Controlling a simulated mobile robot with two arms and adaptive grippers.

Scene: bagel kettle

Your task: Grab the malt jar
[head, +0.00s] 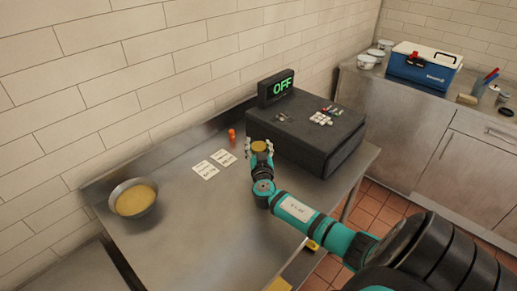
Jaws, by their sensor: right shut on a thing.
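My right gripper (259,151) reaches in from the lower right over the steel table. It is shut on a small jar with a yellowish-brown top (259,146), which I take to be the malt jar. The fingers stand on both sides of the jar and the wrist hides its lower part. I cannot tell whether the jar touches the table. My left gripper is not in view.
A dark box (307,135) with an "OFF" display (276,86) stands right of the gripper. A small orange bottle (232,135), white cards (206,170) and a metal bowl of yellow stuff (134,198) are to the left. A blue cooler (422,68) stands on the far counter.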

